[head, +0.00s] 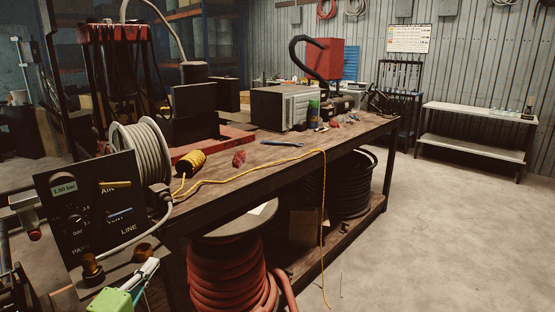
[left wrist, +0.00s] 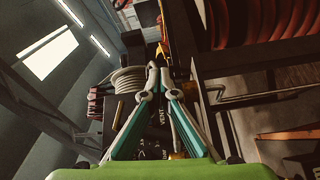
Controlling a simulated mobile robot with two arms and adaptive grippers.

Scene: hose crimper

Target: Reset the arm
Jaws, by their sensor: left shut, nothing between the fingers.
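My left gripper (head: 150,268) shows at the bottom left of the head view, with a green body and white-and-teal fingers. In the left wrist view its fingertips (left wrist: 158,74) meet, and nothing is held between them. It is in front of and below a dark control panel (head: 95,205) with a "1.50 bar" readout, knobs and the words AIR, VENT and LINE. In the left wrist view part of the panel (left wrist: 152,148) shows between the fingers, with VENT readable. My right gripper is not in view.
A wooden workbench (head: 235,190) carries a grey hose reel (head: 143,152), a yellow-and-black pendant (head: 188,163) with a hanging cord, and tools. A red hose coil (head: 228,270) stands below the bench's near end. A side table (head: 478,115) stands at the right; the floor (head: 445,230) between is clear.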

